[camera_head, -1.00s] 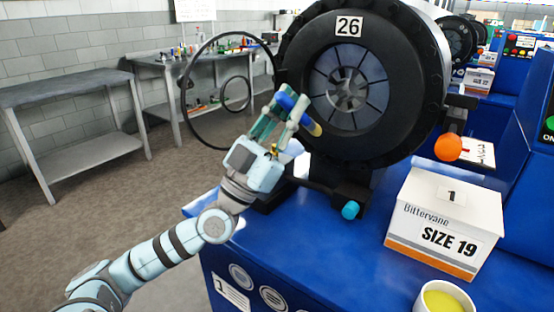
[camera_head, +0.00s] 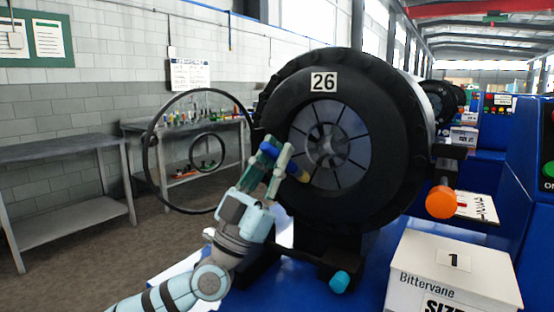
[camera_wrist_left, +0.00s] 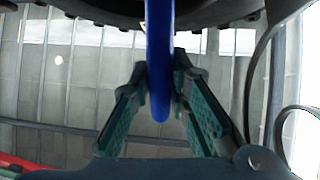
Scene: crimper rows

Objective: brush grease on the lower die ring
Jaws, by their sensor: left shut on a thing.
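The crimper numbered 26 has a thick black round housing (camera_head: 405,165). Its grey segmented die ring (camera_head: 345,170) surrounds a central opening. My left gripper (camera_head: 273,155) is shut on the blue handle of a brush (camera_head: 267,147), in front of the lower left of the crimper face. The brush's tan tip (camera_head: 304,176) points right, over the lower left edge of the die ring; I cannot tell whether it touches. In the left wrist view, the blue handle (camera_wrist_left: 160,95) stands between my two green fingers. My right gripper is not in view.
A white Bittervane box (camera_head: 425,258) stands on the blue bench at the right. An orange knob (camera_head: 441,202) and a cyan knob (camera_head: 340,281) stick out near the crimper. A large black hoop (camera_head: 149,150) stands at the left. Grey tables (camera_head: 60,150) line the wall.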

